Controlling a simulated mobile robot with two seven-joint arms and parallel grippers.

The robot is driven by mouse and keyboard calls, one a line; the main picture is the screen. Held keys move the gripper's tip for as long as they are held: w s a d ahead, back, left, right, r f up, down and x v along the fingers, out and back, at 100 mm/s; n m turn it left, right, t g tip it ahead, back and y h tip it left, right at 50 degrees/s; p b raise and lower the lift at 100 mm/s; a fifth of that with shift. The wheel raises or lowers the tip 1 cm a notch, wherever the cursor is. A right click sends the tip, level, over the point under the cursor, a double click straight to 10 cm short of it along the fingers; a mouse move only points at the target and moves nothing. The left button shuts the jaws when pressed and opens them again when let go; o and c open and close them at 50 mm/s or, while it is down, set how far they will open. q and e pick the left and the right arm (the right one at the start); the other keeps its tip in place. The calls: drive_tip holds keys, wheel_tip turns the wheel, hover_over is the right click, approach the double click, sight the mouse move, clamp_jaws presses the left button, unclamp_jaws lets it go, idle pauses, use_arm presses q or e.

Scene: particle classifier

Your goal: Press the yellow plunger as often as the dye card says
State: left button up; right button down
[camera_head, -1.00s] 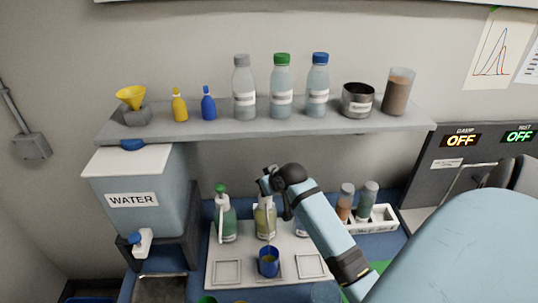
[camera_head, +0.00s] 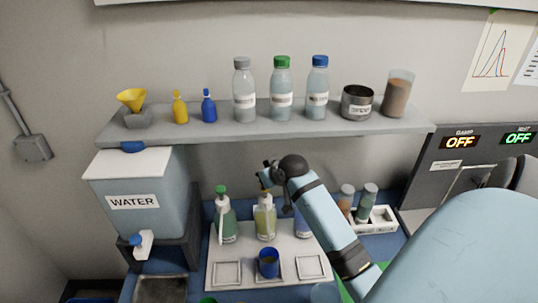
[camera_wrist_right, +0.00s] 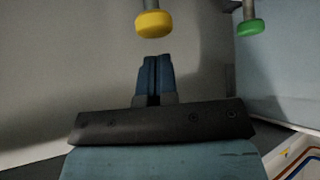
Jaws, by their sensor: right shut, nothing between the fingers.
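The pump bottle with the yellow plunger (camera_head: 265,222) stands in the middle of a row on a pale tray (camera_head: 240,255). In the right wrist view the yellow plunger (camera_wrist_right: 154,23) shows just beyond my fingertips, with a visible gap. My right gripper (camera_head: 266,178) is shut and empty, above the yellow-plunger bottle; its closed fingers also show in the right wrist view (camera_wrist_right: 153,62). I cannot make out a dye card. My left gripper is not in view.
A green-plunger bottle (camera_head: 226,222) stands to the left; another bottle (camera_head: 301,224) to the right is partly hidden by my arm. A shelf (camera_head: 200,140) with bottles hangs above. A water tank (camera_head: 130,180) stands at the left, a vial rack (camera_head: 376,221) at the right.

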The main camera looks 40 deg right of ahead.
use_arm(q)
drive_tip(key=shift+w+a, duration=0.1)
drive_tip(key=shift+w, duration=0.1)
use_arm(e)
drive_tip(key=shift+r, duration=0.1)
drive_tip(key=shift+r, duration=0.6)
wheel_tip(320, 180, up, 2)
drive_tip(key=shift+r, duration=0.75)
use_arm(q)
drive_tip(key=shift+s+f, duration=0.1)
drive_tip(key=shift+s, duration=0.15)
use_arm(e)
drive_tip(key=shift+r, duration=0.1)
